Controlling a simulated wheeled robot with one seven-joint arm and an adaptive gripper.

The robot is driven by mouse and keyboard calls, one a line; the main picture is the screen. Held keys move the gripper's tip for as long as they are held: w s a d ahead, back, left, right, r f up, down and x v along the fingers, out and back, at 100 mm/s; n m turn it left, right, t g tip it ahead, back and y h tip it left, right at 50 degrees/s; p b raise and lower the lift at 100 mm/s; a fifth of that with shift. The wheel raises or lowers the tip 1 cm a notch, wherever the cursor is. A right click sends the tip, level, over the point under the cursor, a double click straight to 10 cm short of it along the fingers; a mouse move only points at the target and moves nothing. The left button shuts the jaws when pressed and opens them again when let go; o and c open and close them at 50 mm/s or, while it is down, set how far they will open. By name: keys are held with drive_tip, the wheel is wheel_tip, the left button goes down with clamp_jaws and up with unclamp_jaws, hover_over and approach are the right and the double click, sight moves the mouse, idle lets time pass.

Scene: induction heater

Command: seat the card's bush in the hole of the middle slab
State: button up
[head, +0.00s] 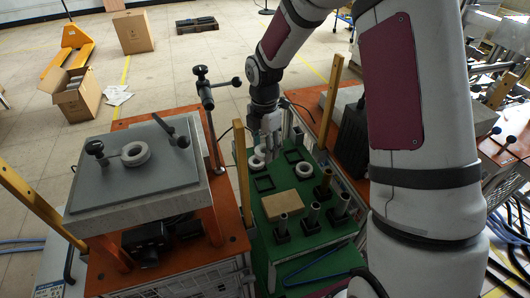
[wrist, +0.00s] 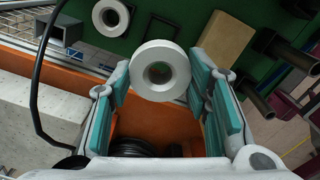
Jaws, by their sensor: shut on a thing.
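My gripper (head: 268,138) hangs low over the far end of the green board (head: 264,240). In the wrist view its teal-padded fingers (wrist: 160,92) are shut on a pale ring-shaped bush (wrist: 160,70), its round hole facing the camera. Another pale bush (wrist: 110,17) lies on the green board; a bush also shows there in the head view (head: 255,163). A grey slab (head: 105,200) stands on the left orange bench with a ring (head: 136,153) on top. Another grey slab (head: 340,99) is partly hidden by my arm. I cannot tell which slab is middle, and no card is clearly visible.
A tan block (head: 282,204), black square frames and several dark upright posts (head: 311,217) stand on the green board. Yellow uprights (head: 243,175) flank the board. A black cable (wrist: 38,90) crosses the wrist view's left side.

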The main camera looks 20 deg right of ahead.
drive_tip(key=shift+r+p, duration=0.85)
drive_tip(key=shift+r, duration=1.45)
